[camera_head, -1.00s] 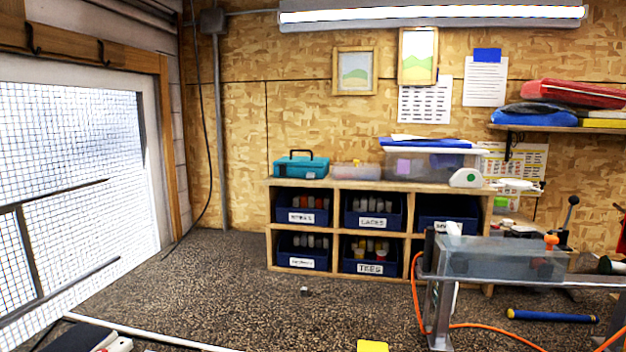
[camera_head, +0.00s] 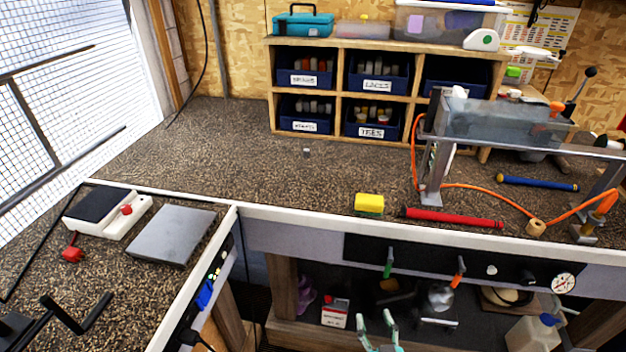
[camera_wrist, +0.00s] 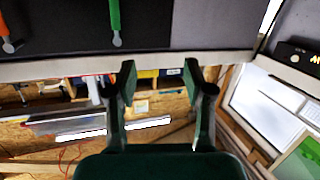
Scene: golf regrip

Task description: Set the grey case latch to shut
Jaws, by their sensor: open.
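A flat grey case-like slab (camera_head: 171,235) lies on the left bench, to the right of a white box with a red knob (camera_head: 127,210). I cannot make out a latch on the slab, nor tell whether it is the case of the task. My gripper (camera_head: 376,322) shows at the bottom of the head view, in front of the bench and below its top, well to the right of the slab. In the wrist view my gripper (camera_wrist: 160,76) is open, with nothing between its fingers. The slab is not seen there.
A yellow sponge (camera_head: 369,204) and a red tube (camera_head: 452,217) lie near the front bench edge. A clear tank on a metal stand (camera_head: 435,180) with an orange hose is at right. Green (camera_head: 388,262) and orange (camera_head: 457,271) handles stick out from the bench front. The middle benchtop is mostly clear.

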